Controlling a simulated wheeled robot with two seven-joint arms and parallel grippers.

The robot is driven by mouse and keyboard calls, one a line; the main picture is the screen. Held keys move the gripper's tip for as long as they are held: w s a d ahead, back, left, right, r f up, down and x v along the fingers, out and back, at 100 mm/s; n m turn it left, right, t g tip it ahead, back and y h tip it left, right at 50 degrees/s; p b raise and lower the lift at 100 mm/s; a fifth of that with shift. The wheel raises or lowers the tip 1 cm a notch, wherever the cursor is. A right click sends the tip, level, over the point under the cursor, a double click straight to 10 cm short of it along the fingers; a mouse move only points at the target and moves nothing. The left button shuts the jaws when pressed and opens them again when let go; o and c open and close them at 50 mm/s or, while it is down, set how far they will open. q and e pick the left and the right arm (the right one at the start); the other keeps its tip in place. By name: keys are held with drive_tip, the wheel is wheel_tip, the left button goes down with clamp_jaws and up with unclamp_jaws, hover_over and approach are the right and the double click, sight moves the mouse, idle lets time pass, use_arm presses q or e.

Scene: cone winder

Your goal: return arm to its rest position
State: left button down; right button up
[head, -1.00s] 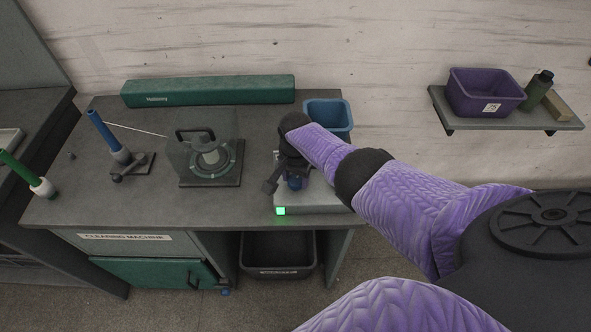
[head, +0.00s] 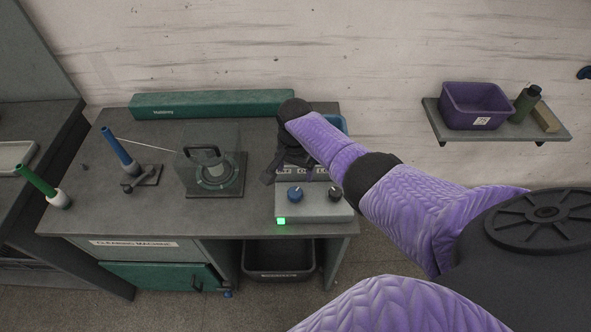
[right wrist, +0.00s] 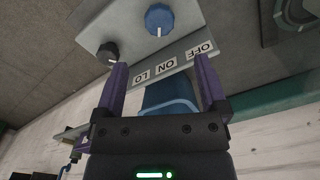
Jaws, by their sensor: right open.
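My right arm (head: 325,142) reaches in from the right over the bench. My right gripper (head: 272,172) hangs behind the knobs of a grey control box; its jaws are partly hidden by the wrist in the head view. The right wrist view shows its fingers (right wrist: 160,78) apart, with nothing between them touching. The control box (head: 318,212) has a blue knob (head: 295,193), a black knob (head: 335,193) and a lit green lamp (head: 281,221). In the right wrist view, the blue knob (right wrist: 159,19) is clear of the fingers, beyond the OFF, ON and LO labels. My left gripper is not in view.
A blue bin (right wrist: 168,93) lies behind the control box, mostly hidden by my arm in the head view. Left of the box stands a clear-guarded unit (head: 213,168). A green long box (head: 210,104) lies at the back. A wall shelf (head: 500,132) holds a purple bin (head: 475,107).

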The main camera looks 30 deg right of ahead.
drive_tip(key=s+a+f+n+t, duration=0.1)
drive_tip(key=s+a+f+n, duration=0.1)
drive_tip(key=s+a+n, duration=0.6)
drive_tip(key=s+a+r+n+t, duration=0.2)
drive_tip(key=s+r+n, duration=0.4)
drive_tip(key=s, duration=0.8)
drive_tip(key=s+f+g+b, duration=0.15)
drive_tip(key=f+b, duration=0.25)
drive_tip(key=f, duration=0.8)
drive_tip(key=s+f+b, duration=0.2)
drive_tip(key=f+b, duration=0.1)
drive_tip(key=f, duration=1)
use_arm(q)
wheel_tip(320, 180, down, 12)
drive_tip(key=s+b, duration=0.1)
drive_tip(key=b, duration=0.4)
use_arm(e)
drive_tip(key=s+d+f, duration=0.3)
drive_tip(key=s+f, duration=1)
drive_tip(key=f, duration=0.1)
drive_tip(key=shift+d+f+g, duration=0.2)
drive_tip(key=shift+f+g, duration=0.15)
drive_tip(key=shift+g, duration=0.1)
